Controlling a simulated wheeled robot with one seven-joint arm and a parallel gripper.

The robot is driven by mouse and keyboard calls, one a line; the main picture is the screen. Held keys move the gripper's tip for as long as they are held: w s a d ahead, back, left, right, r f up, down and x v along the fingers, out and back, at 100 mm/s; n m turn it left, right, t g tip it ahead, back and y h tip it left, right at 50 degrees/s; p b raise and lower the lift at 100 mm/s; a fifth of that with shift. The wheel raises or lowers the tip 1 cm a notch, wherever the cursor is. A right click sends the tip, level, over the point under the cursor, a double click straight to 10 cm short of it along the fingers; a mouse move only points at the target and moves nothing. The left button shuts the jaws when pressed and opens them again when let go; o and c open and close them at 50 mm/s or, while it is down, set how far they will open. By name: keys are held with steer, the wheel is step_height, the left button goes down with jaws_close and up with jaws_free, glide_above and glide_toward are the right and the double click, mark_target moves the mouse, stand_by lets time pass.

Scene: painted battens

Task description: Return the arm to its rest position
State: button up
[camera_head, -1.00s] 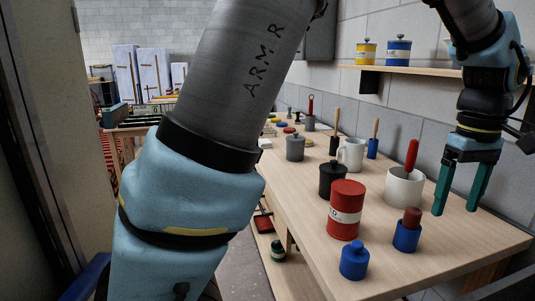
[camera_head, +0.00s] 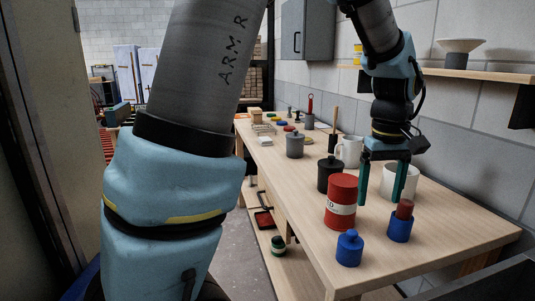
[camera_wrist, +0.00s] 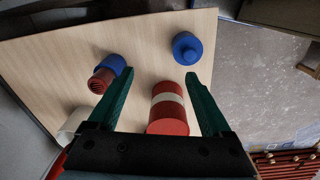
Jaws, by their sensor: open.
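My gripper (camera_head: 381,182) hangs over the wooden table with its two green fingers pointing down, apart and empty. In the head view it stands behind the red can (camera_head: 341,202) and in front of the white mug (camera_head: 413,181), overlapping the mug. In the wrist view the fingers (camera_wrist: 160,85) are spread, and the red can (camera_wrist: 168,110) shows between them, below the fingertips. No contact with the can is visible. My upper arm covers the left middle of the head view.
The table (camera_head: 440,235) holds a blue pot (camera_head: 349,250), a blue cup with a red-brown piece (camera_head: 401,222), a black pot (camera_head: 329,175) and a grey pot (camera_head: 295,145). A shelf (camera_head: 470,75) with a bowl (camera_head: 461,46) is on the right wall. The table's front right is clear.

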steer(key=a+f+m, duration=0.1)
steer(key=a+f, duration=0.2)
steer(key=a, duration=1.2)
steer(key=a+f+t, duration=0.1)
steer(key=a+f, duration=0.3)
steer(key=a, duration=1.1)
steer(key=shift+w+a+m, duration=0.2)
steer(key=shift+w+m, duration=0.05)
steer(key=shift+m, duration=0.15)
